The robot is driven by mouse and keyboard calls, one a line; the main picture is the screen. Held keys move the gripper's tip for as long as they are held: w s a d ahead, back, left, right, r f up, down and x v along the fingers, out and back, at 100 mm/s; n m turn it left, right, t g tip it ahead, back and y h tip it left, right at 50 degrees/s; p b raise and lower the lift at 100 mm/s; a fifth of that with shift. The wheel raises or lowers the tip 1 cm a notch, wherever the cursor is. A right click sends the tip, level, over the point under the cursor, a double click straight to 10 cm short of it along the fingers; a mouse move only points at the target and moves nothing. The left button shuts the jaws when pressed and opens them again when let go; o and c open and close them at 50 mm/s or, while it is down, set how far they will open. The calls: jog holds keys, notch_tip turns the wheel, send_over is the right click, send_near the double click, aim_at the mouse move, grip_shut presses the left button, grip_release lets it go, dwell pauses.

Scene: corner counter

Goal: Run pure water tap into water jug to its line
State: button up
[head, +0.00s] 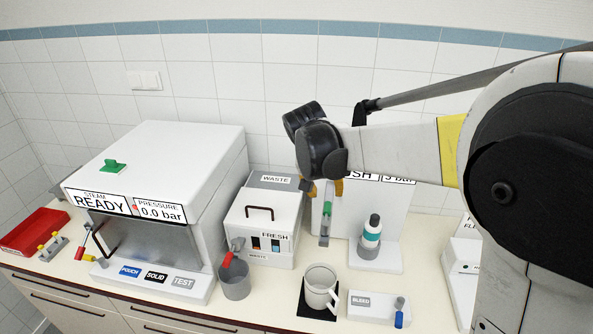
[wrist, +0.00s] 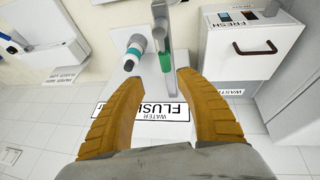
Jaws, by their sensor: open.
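A white jug (head: 318,284) with a handle stands upright on a black square mat (head: 303,305) near the counter's front. Its inside and any fill line cannot be made out. No tap is legibly marked pure water in the head view; a white unit (head: 463,252) at the right is largely hidden by my arm. In the wrist view, a white unit with blue parts (wrist: 45,50) is at the left edge. My gripper (head: 324,188) is open and empty, high above the counter before the flush panel. Its orange fingers are spread in the wrist view (wrist: 160,82).
A flush panel (head: 393,215) carries a green-handled fitting (head: 326,218) and a teal-banded bottle (head: 371,238). A bleed block (head: 366,311) lies right of the jug. A steam unit (head: 165,165) fills the left.

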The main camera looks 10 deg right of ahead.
aim_at(327, 205)
jog(key=x, duration=0.7)
jog(key=w+x, duration=0.1)
jog(key=x, duration=0.3)
jog(key=shift+a+r, duration=0.1)
jog(key=shift+a, duration=0.35)
jog(key=shift+s, duration=0.1)
grip_shut()
